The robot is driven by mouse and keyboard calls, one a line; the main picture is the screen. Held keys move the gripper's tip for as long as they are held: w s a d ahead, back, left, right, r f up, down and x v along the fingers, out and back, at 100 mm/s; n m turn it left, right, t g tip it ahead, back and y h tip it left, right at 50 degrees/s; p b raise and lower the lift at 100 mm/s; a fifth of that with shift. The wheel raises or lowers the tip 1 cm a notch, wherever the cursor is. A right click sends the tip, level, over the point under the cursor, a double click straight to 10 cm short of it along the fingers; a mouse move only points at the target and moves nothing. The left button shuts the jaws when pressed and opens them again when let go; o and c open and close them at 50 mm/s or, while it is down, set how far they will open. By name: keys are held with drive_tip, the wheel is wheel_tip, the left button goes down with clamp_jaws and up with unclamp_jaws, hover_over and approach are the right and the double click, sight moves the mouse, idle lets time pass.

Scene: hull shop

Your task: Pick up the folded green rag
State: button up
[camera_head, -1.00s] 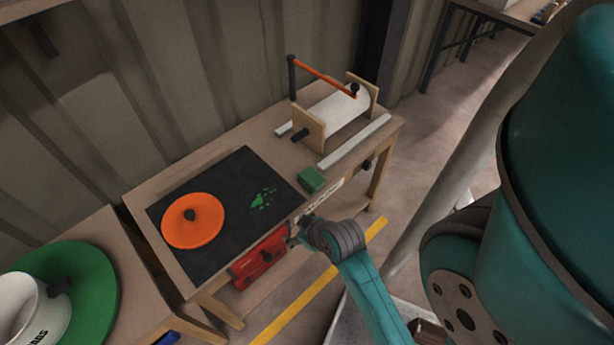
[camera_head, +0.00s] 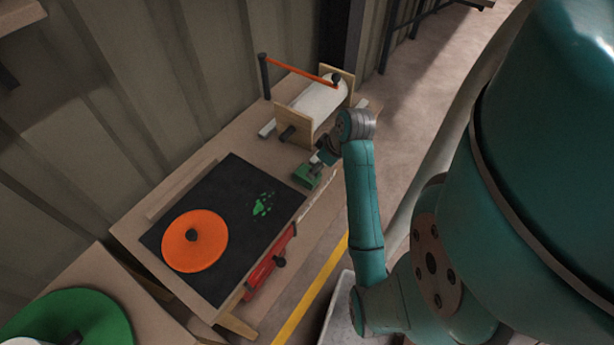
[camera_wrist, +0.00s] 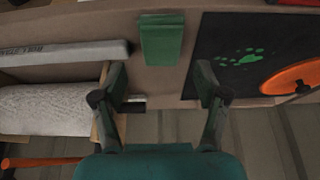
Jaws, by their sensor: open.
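The folded green rag (camera_head: 306,177) is a small green block-like bundle on the workbench, just right of the black mat in the head view. In the wrist view the rag (camera_wrist: 161,40) lies at the top middle, ahead of the fingertips and roughly in line with the space between them. My gripper (camera_wrist: 160,82) is open and empty, with a finger on each side. In the head view my gripper (camera_head: 318,162) is close beside the rag and partly hidden by the wrist. I cannot tell its exact height above the bench.
The black mat (camera_head: 225,229) carries an orange disc (camera_head: 195,241) and green paint spots. A white roll (camera_head: 318,104) in a wooden stand with an orange bar stands behind. A pale bar (camera_wrist: 65,54) lies beside the rag. A red box (camera_head: 268,268) sits below the bench edge.

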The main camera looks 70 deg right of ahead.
sight(300, 177)
drive_tip(key=x, duration=0.3)
drive_tip(key=shift+w+x, duration=0.2)
drive_tip(key=shift+x, duration=1.15)
drive_tip(key=shift+w+x, duration=0.25)
drive_tip(key=shift+x, duration=1.1)
drive_tip(key=shift+r, duration=0.2)
drive_tip(key=c, duration=0.8)
